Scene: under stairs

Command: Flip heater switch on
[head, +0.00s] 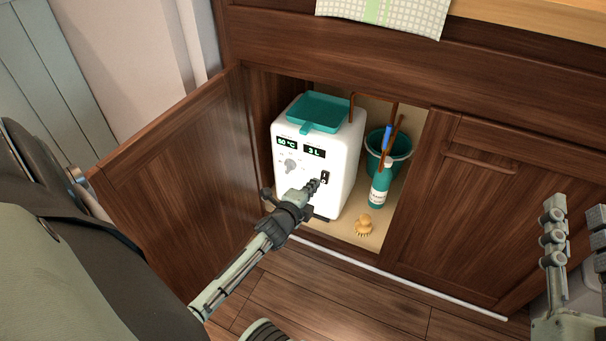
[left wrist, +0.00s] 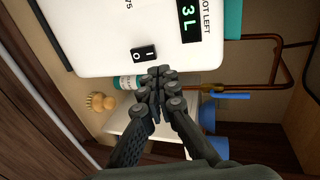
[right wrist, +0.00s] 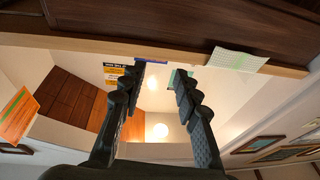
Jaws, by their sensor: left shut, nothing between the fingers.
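The white heater (head: 346,145) stands inside the open cabinet, with green displays, a round dial (head: 291,165) and a black rocker switch (head: 325,176) on its front. The switch also shows in the left wrist view (left wrist: 144,54), marked with I and O. My left gripper (head: 314,185) is shut and empty, its fingertips just below the switch in the head view. In the left wrist view the fingertips (left wrist: 160,72) are close to the switch; I cannot tell whether they touch the heater. My right gripper (head: 573,210) is open and empty, away to the right, in front of the closed cabinet door.
A teal dustpan (head: 318,110) lies on the heater. A teal bucket (head: 400,150), a bottle (head: 380,186) and a round brush (head: 363,226) are to its right in the cabinet. The open door (head: 180,185) stands left of my left arm. Copper pipes (head: 378,99) run behind.

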